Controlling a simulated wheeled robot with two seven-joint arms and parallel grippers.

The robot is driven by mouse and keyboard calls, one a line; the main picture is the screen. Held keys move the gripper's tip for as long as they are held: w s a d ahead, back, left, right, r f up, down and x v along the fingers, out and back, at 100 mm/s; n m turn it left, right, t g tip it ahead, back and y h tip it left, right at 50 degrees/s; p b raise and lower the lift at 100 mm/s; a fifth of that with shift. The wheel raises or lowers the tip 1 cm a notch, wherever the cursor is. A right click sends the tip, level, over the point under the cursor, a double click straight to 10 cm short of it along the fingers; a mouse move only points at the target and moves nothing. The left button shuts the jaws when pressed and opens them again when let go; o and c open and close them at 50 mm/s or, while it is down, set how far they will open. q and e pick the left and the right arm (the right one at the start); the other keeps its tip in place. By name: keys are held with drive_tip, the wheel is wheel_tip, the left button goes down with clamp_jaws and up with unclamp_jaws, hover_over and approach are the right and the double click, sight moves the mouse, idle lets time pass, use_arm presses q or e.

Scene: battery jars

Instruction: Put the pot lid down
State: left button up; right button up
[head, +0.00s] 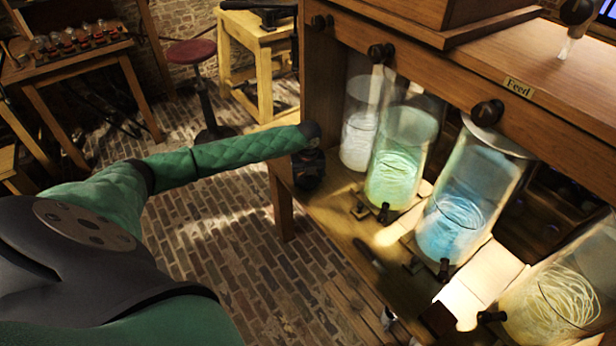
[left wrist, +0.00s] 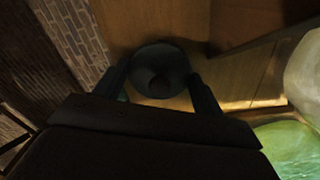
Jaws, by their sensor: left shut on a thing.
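My left gripper (head: 308,170) is at the left end of the wooden shelf that carries the glass jars, pointing down. In the left wrist view its two fingers (left wrist: 158,77) are on either side of a dark round lid (left wrist: 158,56) with a knob in its middle. The gripper is shut on this pot lid. Bare wood shows behind the lid; I cannot tell whether the lid touches it. In the head view the lid does not stand out from the dark gripper. My right gripper is not in view.
Several glass jars stand in a row, a pale one (head: 360,130), a green one (head: 400,165) and a blue one (head: 455,215) among them. A wooden post (head: 324,75) rises by the gripper. The brick floor (head: 215,240) is open to the left.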

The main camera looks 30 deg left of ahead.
use_arm(q)
drive_tip(key=shift+f, duration=0.15)
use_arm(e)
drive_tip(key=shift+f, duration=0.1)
use_arm(q)
drive_tip(key=o, duration=1)
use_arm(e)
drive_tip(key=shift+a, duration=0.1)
use_arm(q)
drive_tip(key=shift+r, duration=0.2)
wheel_tip(320, 180, up, 12)
drive_tip(key=b, duration=0.2)
drive_tip(key=shift+f+b, duration=0.1)
drive_tip(key=shift+b, duration=0.25)
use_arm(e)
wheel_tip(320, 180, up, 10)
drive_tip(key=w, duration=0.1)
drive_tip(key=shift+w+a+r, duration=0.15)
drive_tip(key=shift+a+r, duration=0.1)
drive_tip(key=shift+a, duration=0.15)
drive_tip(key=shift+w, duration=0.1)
